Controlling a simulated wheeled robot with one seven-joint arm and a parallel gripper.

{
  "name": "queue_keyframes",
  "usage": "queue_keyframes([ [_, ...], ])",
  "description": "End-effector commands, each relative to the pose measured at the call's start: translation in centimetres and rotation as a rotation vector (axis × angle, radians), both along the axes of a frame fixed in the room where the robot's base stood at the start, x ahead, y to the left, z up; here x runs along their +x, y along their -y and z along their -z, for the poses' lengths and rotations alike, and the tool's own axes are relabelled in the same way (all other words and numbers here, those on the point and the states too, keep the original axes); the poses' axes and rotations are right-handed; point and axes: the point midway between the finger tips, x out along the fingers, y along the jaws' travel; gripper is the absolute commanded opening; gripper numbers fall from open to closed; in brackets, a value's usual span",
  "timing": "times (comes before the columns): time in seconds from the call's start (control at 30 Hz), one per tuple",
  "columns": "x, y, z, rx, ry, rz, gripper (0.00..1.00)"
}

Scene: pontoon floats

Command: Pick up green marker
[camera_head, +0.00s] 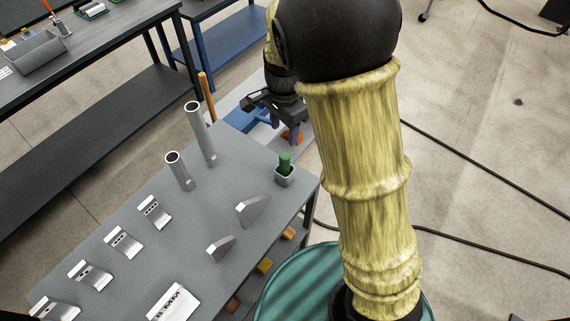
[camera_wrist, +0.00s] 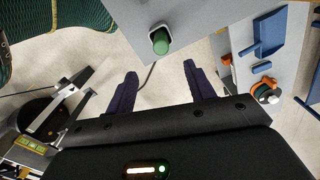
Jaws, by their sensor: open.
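The green marker (camera_head: 285,162) stands upright in a small grey square holder (camera_head: 284,178) near the right corner of the grey table in the head view. In the wrist view the green marker (camera_wrist: 161,43) shows end-on in its holder near the table's edge. My gripper (camera_wrist: 158,78) is open, its two dark fingers apart with nothing between them. In the wrist view the marker lies beyond the fingertips. In the head view my gripper (camera_head: 284,121) hangs past the table's far edge, apart from the marker; part of it is hidden by my arm.
The grey table (camera_head: 130,275) holds two upright metal tubes, including a tall tube (camera_head: 201,135), plus metal brackets and wedge-shaped plates near the marker. A blue dustpan (camera_wrist: 271,35) and an orange-and-white item (camera_wrist: 265,92) lie on a neighbouring surface. Bare floor shows at right.

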Motion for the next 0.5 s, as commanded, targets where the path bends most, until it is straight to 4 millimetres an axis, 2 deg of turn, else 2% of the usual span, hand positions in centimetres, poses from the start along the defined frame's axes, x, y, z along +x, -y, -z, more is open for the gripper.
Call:
queue_keyframes([
  [0.3, -0.1, 0.1, 5.7, -0.002, -0.005, 0.000, 0.54],
  [0.5, 0.0, 0.1, 8.8, 0.000, -0.002, 0.002, 0.54],
])
